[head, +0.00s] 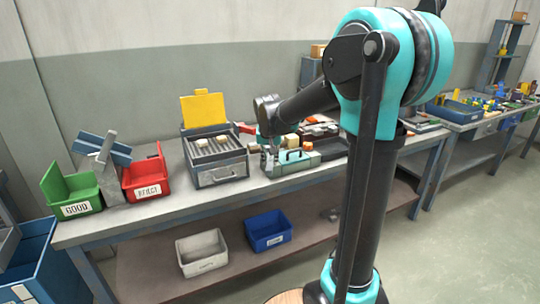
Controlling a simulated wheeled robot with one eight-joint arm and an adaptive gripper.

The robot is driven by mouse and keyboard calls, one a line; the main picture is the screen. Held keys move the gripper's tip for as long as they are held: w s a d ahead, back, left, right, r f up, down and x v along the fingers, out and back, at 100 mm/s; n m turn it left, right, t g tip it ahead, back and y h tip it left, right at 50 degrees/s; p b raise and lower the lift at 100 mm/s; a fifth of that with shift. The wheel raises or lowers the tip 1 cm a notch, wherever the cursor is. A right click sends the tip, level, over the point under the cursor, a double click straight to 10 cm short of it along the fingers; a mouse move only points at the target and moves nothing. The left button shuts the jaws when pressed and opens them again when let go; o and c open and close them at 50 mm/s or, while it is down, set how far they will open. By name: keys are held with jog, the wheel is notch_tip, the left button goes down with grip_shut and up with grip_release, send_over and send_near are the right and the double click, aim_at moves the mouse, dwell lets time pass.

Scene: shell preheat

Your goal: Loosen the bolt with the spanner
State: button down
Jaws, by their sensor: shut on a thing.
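My arm reaches over the workbench (190,178), and my gripper (270,148) points down at a grey-green case with a dark handle (292,164). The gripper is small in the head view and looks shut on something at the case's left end. I cannot make out what it holds. Neither the spanner nor the bolt can be told apart here. Small wooden blocks show beside the gripper. I cannot tell whether the gripper touches the case.
A grey box with a raised yellow panel (203,108) stands left of the gripper. Further left are a red bin (146,180) and a green bin (76,195). White (202,252) and blue (268,231) bins sit on the lower shelf. Dark items lie to the right.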

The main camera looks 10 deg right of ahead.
jog(key=shift+f, duration=3.05)
jog(key=w+d+n+g+y, duration=0.1)
jog(key=w+d+n+y, duration=0.1)
jog(key=d+n, duration=0.4)
jog(key=w+d+n+y, duration=0.2)
jog(key=w+d+n, duration=0.2)
jog(key=d+n, duration=0.3)
jog(key=shift+d+n+g+y, duration=0.3)
jog(key=shift+d+g+y, duration=0.1)
jog(key=shift+d, duration=0.3)
jog(key=shift+r, duration=0.25)
notch_tip(320, 180, up, 6)
jog(key=shift+f, duration=0.15)
